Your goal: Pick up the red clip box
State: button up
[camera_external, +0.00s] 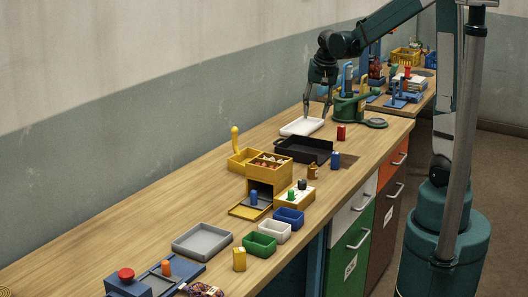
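A small upright red box (341,132), which looks like the red clip box, stands on the wooden bench (150,220) right of the white tray and near the bench's front edge. My gripper (316,114) points down over the white tray (302,127), up and to the left of the red box and apart from it. Its two fingers look spread, with nothing visible between them. Nothing covers the red box in this view.
A black tray (322,151), a blue box (335,160) and a brown jar (312,172) stand nearby. A green metal device (347,107) is just behind the red box. Yellow bins (285,176) and small coloured bins sit closer. The bench's left stretch is clear.

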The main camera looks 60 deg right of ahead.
jog(key=w+d+f+m+g+p, duration=0.1)
jog(key=d+f+m+p, duration=0.1)
jog(key=d, duration=0.4)
jog(key=w+d+f+m+p, duration=0.1)
jog(key=d+m+p, duration=0.1)
jog(key=d, duration=0.5)
jog(key=m+g+y+p, duration=0.1)
jog(key=m+p, duration=0.3)
send_over(341, 133)
jog(key=d, duration=0.1)
jog(key=f, duration=0.6)
jog(key=shift+w+f, duration=0.25)
jog(key=shift+w, duration=0.15)
jog(key=shift+s+d+f, duration=0.15)
jog(key=shift+d, duration=0.05)
jog(key=shift+f, duration=0.1)
jog(key=shift+f, duration=1.2)
jog(key=shift+f, duration=2.6)
